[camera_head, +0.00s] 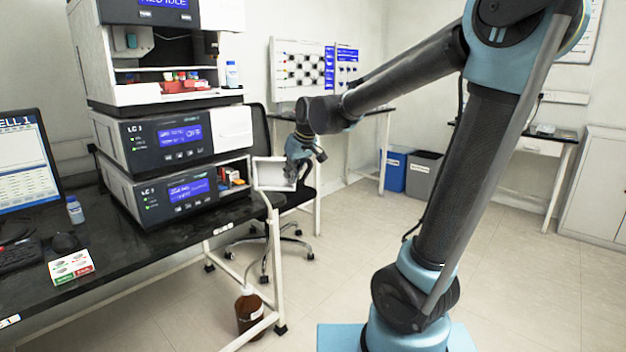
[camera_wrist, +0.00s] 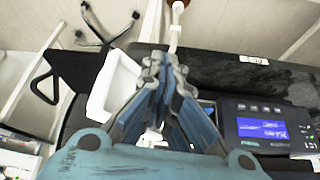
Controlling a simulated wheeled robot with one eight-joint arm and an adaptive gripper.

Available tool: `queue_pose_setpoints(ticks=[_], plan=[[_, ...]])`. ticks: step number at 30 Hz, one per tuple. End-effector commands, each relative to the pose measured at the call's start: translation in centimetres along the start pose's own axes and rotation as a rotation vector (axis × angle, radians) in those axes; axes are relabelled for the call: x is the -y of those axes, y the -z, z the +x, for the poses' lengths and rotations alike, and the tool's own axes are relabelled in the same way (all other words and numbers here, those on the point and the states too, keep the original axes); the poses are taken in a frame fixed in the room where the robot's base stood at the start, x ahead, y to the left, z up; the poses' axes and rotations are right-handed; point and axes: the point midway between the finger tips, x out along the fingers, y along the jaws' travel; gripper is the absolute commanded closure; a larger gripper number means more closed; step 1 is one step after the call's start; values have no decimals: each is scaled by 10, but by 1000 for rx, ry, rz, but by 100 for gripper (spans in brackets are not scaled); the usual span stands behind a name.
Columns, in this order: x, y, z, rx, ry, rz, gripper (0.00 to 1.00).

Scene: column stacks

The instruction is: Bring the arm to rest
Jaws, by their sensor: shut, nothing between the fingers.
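My arm reaches from the right across the head view, bent at its elbow. My gripper (camera_head: 298,172) hangs in front of the benchtop's right end, close to the white open door (camera_head: 262,174) at the lower LC unit (camera_head: 172,190). I cannot tell whether it touches that door. In the wrist view my gripper (camera_wrist: 164,68) has its fingertips together with nothing held. The white door (camera_wrist: 103,88) lies just left of the fingers there, and the LC unit's blue screen (camera_wrist: 262,129) is at the lower right.
The stacked instruments stand on the black bench (camera_head: 130,262) at left, with a monitor (camera_head: 24,165) and small bottle (camera_head: 74,210). A chair (camera_head: 268,226) is behind the gripper. Open floor lies between bench and my base.

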Motion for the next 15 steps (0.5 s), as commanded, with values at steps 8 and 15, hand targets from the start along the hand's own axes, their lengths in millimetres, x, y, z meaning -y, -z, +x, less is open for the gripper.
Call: queue_pose_setpoints(ticks=[8,15], plan=[[-48,-104,-32,66,-70,159,100],[-68,-194,-48,122,-124,296,100]])
